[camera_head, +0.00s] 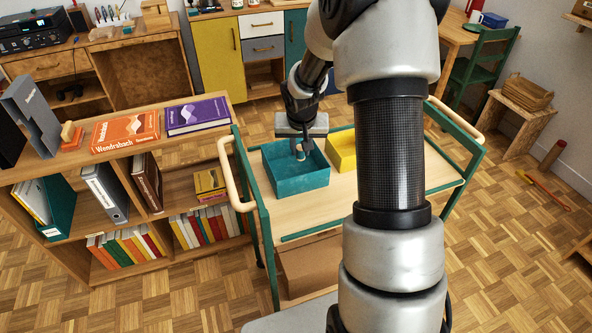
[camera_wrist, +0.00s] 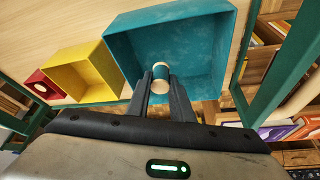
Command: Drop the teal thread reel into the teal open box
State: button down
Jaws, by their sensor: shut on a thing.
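The teal open box (camera_head: 290,184) stands on the wooden top of a green-framed trolley. In the wrist view the teal box (camera_wrist: 205,30) opens behind my fingertips. My gripper (camera_head: 300,150) points down over the teal box, its fingers at or inside the opening. In the wrist view my gripper (camera_wrist: 160,85) is shut on the teal thread reel (camera_wrist: 160,73), a small spool with pale ends and a teal band. How far the reel is above the box floor I cannot tell.
A yellow open box (camera_head: 341,152) stands right of the teal box, and a red box (camera_wrist: 40,85) lies beyond it in the wrist view. The trolley top (camera_head: 310,212) is bare in front. A bookshelf (camera_head: 180,140) with books and binders stands at the left.

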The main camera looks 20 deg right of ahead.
jog(key=c, duration=1.5)
grip_release()
jog(key=p+v, duration=0.2)
jog(key=v, duration=1.5)
jog(key=shift+s+r+p, duration=0.1)
jog(key=shift+r+p, duration=0.1)
jog(key=shift+p, duration=0.2)
jog(key=shift+r, duration=0.1)
jog(key=s+a+r+n+p, duration=0.1)
jog(key=s+a+r+p, duration=0.2)
jog(key=s+r, duration=0.4)
jog(key=s+a+r+n+t+y+p, duration=0.1)
jog(key=s+a+r+p, duration=0.2)
jog(key=s+r, duration=0.4)
jog(key=s+a+r+n+p, duration=0.2)
jog(key=s+a+r+p, duration=0.1)
jog(key=s+r+p, duration=0.2)
jog(key=shift+s+a+r+y+p, duration=0.1)
jog(key=shift+s+r, duration=0.2)
jog(key=shift+s, duration=0.45)
jog(key=shift+s+d+r+y+p, duration=0.1)
jog(key=shift+s+r, duration=0.25)
jog(key=shift+s, duration=0.45)
jog(key=shift+s+a+r+y+p, duration=0.1)
jog(key=shift+s+r, duration=0.2)
jog(key=shift+s, duration=0.45)
